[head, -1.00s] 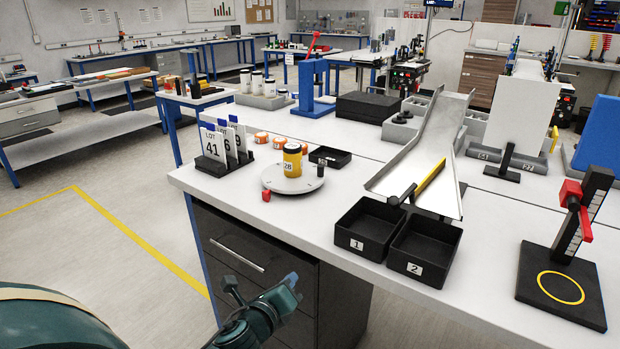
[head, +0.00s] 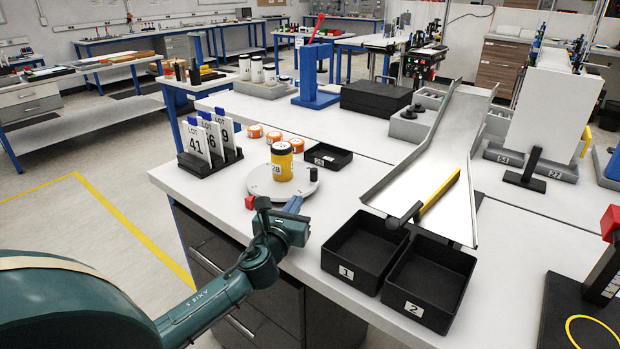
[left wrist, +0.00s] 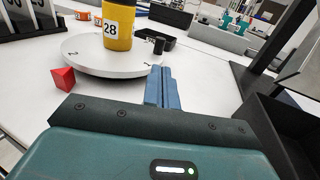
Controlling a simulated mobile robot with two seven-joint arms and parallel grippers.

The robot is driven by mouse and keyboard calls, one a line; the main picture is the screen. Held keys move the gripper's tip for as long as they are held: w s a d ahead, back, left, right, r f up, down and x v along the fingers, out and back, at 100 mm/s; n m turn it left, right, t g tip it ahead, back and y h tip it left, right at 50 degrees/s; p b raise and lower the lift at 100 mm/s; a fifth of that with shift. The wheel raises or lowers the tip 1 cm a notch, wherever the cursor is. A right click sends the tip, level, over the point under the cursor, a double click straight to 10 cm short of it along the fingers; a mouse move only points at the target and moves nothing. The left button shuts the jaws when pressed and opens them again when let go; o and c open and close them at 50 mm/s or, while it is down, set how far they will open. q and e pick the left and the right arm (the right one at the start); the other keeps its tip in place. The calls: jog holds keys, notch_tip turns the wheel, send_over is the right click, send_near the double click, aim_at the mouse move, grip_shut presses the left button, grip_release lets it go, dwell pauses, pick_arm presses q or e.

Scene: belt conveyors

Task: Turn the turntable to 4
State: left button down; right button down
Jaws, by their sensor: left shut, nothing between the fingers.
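The turntable (head: 262,188) is a round white disc near the front edge of the bench. A yellow canister (head: 282,163) with a black top and the number 28 stands on it. A small dark peg (head: 313,173) stands at its right rim. A red wedge (head: 249,203) sits beside the disc at front left. In the left wrist view the disc (left wrist: 95,62) shows rim digits 1 and 2; a 4 cannot be made out. My left gripper (head: 296,203) is shut and empty, its blue fingers just in front of the disc's right side, near the peg (left wrist: 159,46). My right gripper is out of view.
Black bins marked 1 (head: 347,271) and 2 (head: 414,308) stand right of my left gripper. Lot cards (head: 196,142) stand left of the turntable. Orange-lidded jars (head: 273,138) and a small black tray (head: 328,158) lie behind it. A white chute (head: 440,150) slopes down toward the bins.

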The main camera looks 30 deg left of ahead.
aim_at(312, 173)
pick_arm(q)
jog(key=x, duration=1)
jog(key=shift+w+a, duration=0.15)
jog(key=shift+w, duration=0.45)
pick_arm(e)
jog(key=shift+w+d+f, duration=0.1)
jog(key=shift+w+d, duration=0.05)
pick_arm(q)
jog(key=shift+f, duration=0.1)
jog(key=shift+w+f+n+g+y+b, duration=0.25)
jog(key=shift+w+n+g+y+b, duration=0.15)
jog(key=shift+n+y+b, duration=0.45)
jog(key=shift+w+r+n+g+y+b, duration=0.15)
jog(key=shift+n+g+y+b, duration=0.4)
jog(key=shift+y, duration=0.9)
jog(key=shift+r, duration=0.15)
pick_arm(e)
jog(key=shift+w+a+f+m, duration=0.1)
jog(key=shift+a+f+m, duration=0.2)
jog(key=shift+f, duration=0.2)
